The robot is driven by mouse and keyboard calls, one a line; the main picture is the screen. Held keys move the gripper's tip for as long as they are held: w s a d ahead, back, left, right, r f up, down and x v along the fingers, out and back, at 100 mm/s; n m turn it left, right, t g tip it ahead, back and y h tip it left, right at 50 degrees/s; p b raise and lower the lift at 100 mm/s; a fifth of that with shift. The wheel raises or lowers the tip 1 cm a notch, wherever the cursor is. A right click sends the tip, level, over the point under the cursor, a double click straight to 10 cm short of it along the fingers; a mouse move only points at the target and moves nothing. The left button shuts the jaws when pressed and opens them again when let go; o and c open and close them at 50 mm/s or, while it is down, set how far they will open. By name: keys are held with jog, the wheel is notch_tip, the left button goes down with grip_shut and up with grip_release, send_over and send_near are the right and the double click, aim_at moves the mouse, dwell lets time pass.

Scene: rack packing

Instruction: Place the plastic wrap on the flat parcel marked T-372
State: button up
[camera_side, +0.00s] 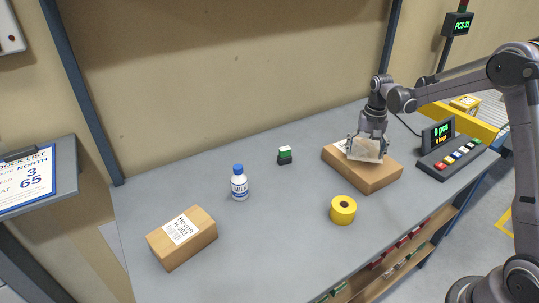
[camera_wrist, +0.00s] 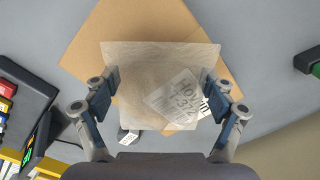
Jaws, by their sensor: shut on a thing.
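The plastic wrap is a translucent pale sheet (camera_wrist: 135,60), also visible in the side view (camera_side: 366,152). My gripper (camera_side: 367,145) is shut on it, with a finger at each side edge in the wrist view (camera_wrist: 161,82). The sheet is over a flat brown parcel (camera_side: 372,182), which shows around it in the wrist view (camera_wrist: 110,22). A white label (camera_wrist: 178,98) shows through the sheet; its text is blurred and I cannot read it surely. I cannot tell whether the sheet touches the parcel.
Another brown parcel (camera_side: 198,250) with a white label lies at the front left. A button panel (camera_side: 456,158) is on the right. The middle of the table is mostly clear.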

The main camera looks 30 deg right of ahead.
aim_at(366, 149)
jog(key=shift+f, duration=0.15)
jog(key=o, duration=0.6)
notch_tip(366, 149, up, 12)
jog(key=s+a+r+n+t, duration=0.3)
jog(key=s+a+r+n, duration=0.15)
jog(key=s+a, duration=0.45)
jog(key=s+a+f+n+t, duration=0.4)
jog(key=s+a, duration=0.5)
jog(key=s, duration=0.1)
jog(key=shift+a+n, duration=0.1)
jog(key=shift+n, duration=0.15)
